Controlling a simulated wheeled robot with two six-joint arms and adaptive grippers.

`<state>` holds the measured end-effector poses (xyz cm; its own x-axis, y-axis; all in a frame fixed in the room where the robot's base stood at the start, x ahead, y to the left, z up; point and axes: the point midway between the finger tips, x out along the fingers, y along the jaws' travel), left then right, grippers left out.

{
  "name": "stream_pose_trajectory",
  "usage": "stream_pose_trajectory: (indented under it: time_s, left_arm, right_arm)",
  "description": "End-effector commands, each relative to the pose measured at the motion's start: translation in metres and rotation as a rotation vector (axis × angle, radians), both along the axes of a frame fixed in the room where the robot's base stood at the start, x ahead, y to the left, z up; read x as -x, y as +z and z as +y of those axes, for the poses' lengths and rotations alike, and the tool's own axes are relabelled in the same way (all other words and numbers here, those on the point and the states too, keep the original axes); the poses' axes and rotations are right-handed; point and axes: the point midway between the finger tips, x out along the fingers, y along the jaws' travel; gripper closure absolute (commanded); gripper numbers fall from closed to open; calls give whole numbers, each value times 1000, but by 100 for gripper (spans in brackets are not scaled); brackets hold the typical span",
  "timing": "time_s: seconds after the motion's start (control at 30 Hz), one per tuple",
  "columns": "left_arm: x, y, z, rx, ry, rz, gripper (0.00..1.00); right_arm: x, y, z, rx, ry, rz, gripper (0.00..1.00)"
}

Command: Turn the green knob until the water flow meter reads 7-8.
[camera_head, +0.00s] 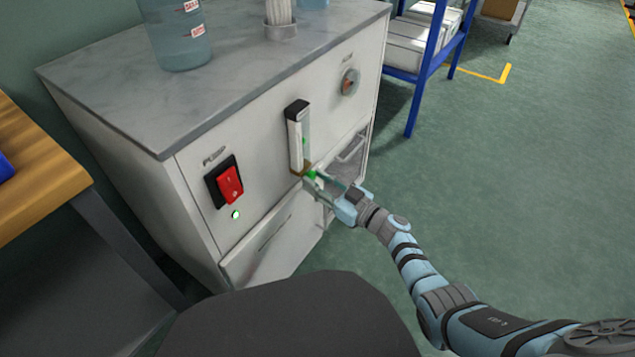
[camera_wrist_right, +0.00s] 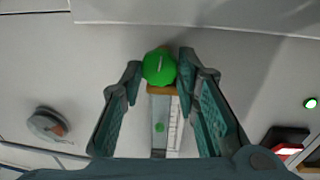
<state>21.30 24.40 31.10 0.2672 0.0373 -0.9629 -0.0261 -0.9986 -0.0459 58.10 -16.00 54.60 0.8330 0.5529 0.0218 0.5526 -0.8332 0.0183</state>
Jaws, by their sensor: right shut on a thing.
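The green knob (camera_wrist_right: 159,68) sits at the base of the water flow meter on the cabinet front; it also shows in the head view (camera_head: 311,174). My right gripper (camera_head: 313,180) reaches the knob from the right, and in the wrist view its two fingertips are closed on the knob's sides. The flow meter (camera_head: 298,138) is a clear upright tube with a dark top and a brass-coloured base. My left gripper is out of view.
A wooden table (camera_head: 40,170) is at left. Open floor lies at right.

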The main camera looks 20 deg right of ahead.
Motion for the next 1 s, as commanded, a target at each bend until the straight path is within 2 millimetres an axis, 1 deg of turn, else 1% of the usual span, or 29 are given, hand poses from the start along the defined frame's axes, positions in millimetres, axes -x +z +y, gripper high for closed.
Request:
stream_pose_trajectory:
  time_s: [0.07, 0.6, 0.8, 1.0]
  left_arm:
    - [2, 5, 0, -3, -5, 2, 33]
    - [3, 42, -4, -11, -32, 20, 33]
    - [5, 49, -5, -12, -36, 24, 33]
    - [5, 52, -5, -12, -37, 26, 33]
  right_arm:
    - [1, -3, 0, 47, 2, -36, 99]
    - [1, -5, 1, 393, 3, -321, 99]
    - [1, -5, 1, 468, 3, -382, 99]
    - [1, -5, 1, 505, 3, -413, 99]
